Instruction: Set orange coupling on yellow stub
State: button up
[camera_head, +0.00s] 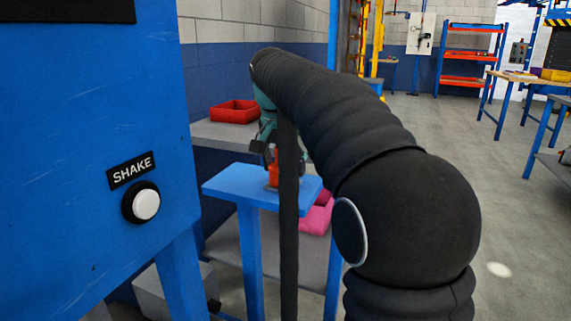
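A small orange-red piece, apparently the orange coupling (273,172), shows just above the top of a small blue table (235,186). My gripper (268,158), with dark fingers below a teal wrist, is directly above and around the upper part of this piece. A dark vertical bar and my black arm hide the right side of the gripper and of the piece. I cannot tell whether the fingers touch or hold it, or whether it rests on the table. No yellow stub can be made out.
A blue panel with a white SHAKE button (146,204) fills the left. A red bin (233,111) stands on a grey ledge behind the blue table. A pink bin (316,218) sits lower, behind the table. Open floor (520,240) lies at the right.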

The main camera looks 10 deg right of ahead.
jog(key=shift+f, duration=0.1)
jog(key=o, duration=1.3)
jog(key=v, duration=1.2)
jog(key=n+t, duration=0.1)
jog(key=n, duration=0.1)
send_near(279, 170)
jog(key=s+d, duration=0.3)
jog(key=s, duration=0.1)
jog(key=s+f+n, duration=0.1)
jog(key=s+f, duration=0.6)
jog(key=f, duration=0.1)
jog(key=s+f+n+t+y, duration=0.1)
jog(key=s+f+n, duration=0.1)
jog(key=s+f, duration=0.5)
jog(key=s+f+n+t, duration=0.1)
jog(key=s+f+n, duration=0.1)
jog(key=s+f, duration=0.5)
notch_tip(279, 170, down, 3)
jog(key=shift+s+d+r+y, duration=0.1)
jog(key=shift+s+d+y, duration=0.05)
jog(key=shift+y, duration=0.25)
